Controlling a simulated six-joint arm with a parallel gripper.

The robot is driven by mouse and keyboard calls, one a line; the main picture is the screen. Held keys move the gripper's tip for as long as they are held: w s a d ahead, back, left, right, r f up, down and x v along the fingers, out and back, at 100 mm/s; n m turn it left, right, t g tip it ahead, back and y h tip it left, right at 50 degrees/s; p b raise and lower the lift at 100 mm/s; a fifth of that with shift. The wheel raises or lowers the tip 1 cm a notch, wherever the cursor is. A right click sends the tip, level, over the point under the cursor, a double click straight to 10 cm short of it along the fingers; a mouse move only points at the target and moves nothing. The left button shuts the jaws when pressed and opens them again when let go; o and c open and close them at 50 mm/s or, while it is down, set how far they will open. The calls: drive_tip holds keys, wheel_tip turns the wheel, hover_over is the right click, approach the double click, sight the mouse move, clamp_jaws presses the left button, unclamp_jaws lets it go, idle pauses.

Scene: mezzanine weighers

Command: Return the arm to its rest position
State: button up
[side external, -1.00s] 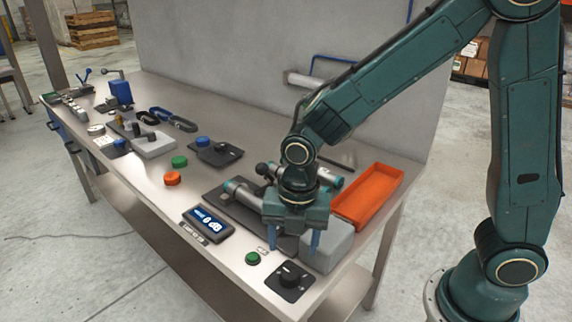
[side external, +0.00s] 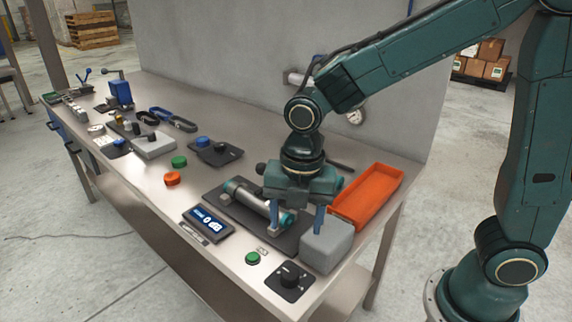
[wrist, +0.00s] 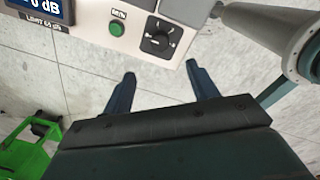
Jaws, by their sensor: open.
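My gripper (side external: 297,216) hangs with its fingers down over the near right end of the steel bench (side external: 140,165). It is open, with its two blue fingers apart. In the wrist view my gripper (wrist: 161,72) shows nothing between the fingers, only floor beyond the bench edge. In the side view it is in front of a dark plate (side external: 225,203) bearing a grey and teal cylinder (side external: 250,201), and partly hides them. My arm is bent, reaching out from the right.
A grey block (side external: 327,246) and an orange tray (side external: 370,195) stand close to my gripper. A black dial (side external: 290,279), green button (side external: 252,258) and dB display (side external: 208,219) sit along the front edge. Behind the bench is a grey panel (side external: 230,60). Several other items lie farther left.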

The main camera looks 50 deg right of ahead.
drive_tip(key=s+d+r+m+t, duration=0.2)
drive_tip(key=s+d+r+m, duration=0.3)
drive_tip(key=m, duration=0.7)
drive_tip(key=s+d+r+m+t, duration=0.3)
drive_tip(key=s+d+r+m, duration=0.2)
drive_tip(key=m, duration=0.7)
drive_tip(key=shift+s+d+r+m, duration=0.35)
drive_tip(key=shift+s+d, duration=1)
drive_tip(key=shift+s, duration=0.45)
drive_tip(key=shift+c, duration=0.2)
